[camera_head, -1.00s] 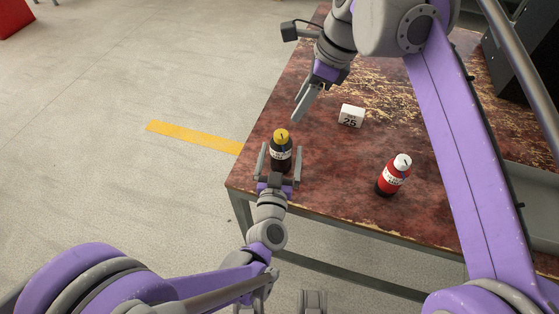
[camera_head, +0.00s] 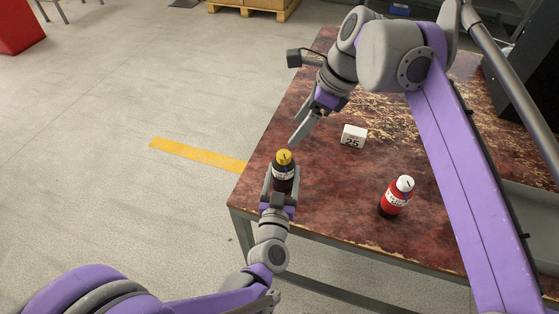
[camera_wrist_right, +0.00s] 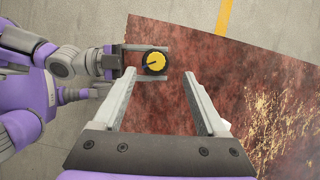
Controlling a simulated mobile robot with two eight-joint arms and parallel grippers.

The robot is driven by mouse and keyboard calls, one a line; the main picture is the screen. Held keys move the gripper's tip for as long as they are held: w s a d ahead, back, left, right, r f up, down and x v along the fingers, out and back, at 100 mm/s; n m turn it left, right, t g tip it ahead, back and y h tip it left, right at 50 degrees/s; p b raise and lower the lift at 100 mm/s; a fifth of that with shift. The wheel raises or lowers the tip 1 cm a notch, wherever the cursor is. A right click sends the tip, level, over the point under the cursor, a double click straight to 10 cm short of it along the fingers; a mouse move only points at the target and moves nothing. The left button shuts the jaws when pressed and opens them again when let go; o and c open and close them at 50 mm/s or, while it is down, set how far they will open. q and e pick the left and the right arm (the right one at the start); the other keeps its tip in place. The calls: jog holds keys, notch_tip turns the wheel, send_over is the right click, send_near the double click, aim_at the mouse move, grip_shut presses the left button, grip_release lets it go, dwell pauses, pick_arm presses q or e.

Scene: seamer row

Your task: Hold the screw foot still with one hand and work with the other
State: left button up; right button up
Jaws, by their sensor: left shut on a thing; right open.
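I see no clear screw foot. A dark bottle (camera_head: 284,184) with a yellow cap (camera_head: 285,157) stands upright near the table's left front corner. My left gripper (camera_head: 282,176) is shut on this bottle from the front, one finger on each side. In the right wrist view the yellow cap (camera_wrist_right: 155,62) shows from above, with the left gripper's fingers beside it. My right gripper (camera_head: 297,140) is open and empty, above and just behind the cap. In the right wrist view its fingertips (camera_wrist_right: 159,74) are spread, with the cap framed between them near their ends.
A red bottle (camera_head: 393,202) with a white cap stands to the right on the worn red-brown table (camera_head: 335,205). A white block marked 25 (camera_head: 353,136) sits behind it. A dark box (camera_head: 530,75) is at the far right. The table between the bottles is clear.

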notch_tip(320, 180, down, 4)
jog(key=w+a+m+t+y, duration=0.2)
jog(key=w+t+y, duration=0.1)
jog(key=y, duration=0.1)
jog(key=m+t+y, duration=0.4)
jog(key=m+t, duration=0.1)
jog(key=t, duration=0.4)
send_near(279, 152)
jog(key=x, duration=1.1)
jog(key=shift+w+a+f, duration=0.2)
jog(key=shift+w+f, duration=0.15)
jog(key=shift+w, duration=0.05)
jog(key=shift+n+g+y, duration=0.3)
jog(key=shift+g, duration=0.1)
grip_shut()
